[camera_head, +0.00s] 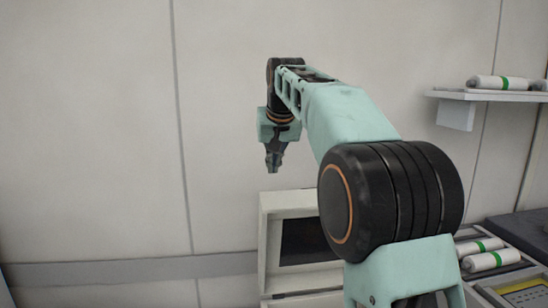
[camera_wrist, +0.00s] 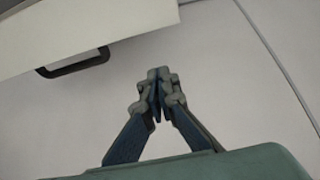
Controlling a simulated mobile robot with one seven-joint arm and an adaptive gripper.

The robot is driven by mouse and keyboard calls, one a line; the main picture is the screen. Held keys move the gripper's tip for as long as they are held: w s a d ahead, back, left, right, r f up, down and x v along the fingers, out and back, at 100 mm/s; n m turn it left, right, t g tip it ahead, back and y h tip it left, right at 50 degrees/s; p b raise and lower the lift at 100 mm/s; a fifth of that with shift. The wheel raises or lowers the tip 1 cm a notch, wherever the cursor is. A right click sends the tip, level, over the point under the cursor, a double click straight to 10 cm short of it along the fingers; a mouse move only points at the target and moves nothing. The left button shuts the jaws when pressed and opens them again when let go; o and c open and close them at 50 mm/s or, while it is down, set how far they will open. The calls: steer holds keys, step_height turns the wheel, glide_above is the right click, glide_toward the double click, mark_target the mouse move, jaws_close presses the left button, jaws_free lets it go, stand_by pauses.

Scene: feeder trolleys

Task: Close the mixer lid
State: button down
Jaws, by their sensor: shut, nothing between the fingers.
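A beige box-shaped unit (camera_head: 272,240), which appears to be the mixer, stands against the wall at the bottom centre of the head view. A dark recessed panel shows in its upright part; I cannot tell for sure whether this is the raised lid. My arm hides its right side. My gripper (camera_head: 273,160) points down above its top left, apart from it, shut and empty. In the wrist view the fingertips (camera_wrist: 158,85) meet. A pale panel (camera_wrist: 110,22) with a dark handle (camera_wrist: 75,66) lies beyond them at upper left, not touched.
A wall shelf (camera_head: 490,95) at upper right carries white cylinders with green bands (camera_head: 497,83). More such cylinders (camera_head: 490,261) lie at lower right near a panel with a yellow area (camera_head: 525,297). The wall left of my arm is clear, apart from a grey rail (camera_head: 130,271).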

mark_target(274, 192)
steer(key=f, duration=0.4)
steer(key=shift+s+f, duration=0.15)
steer(key=shift+s, duration=0.15)
steer(key=shift+s+f, duration=0.2)
steer(key=shift+s, duration=0.1)
steer(key=shift+s+f+b, duration=0.1)
steer(key=shift+s+b, duration=0.05)
steer(key=shift+b, duration=0.2)
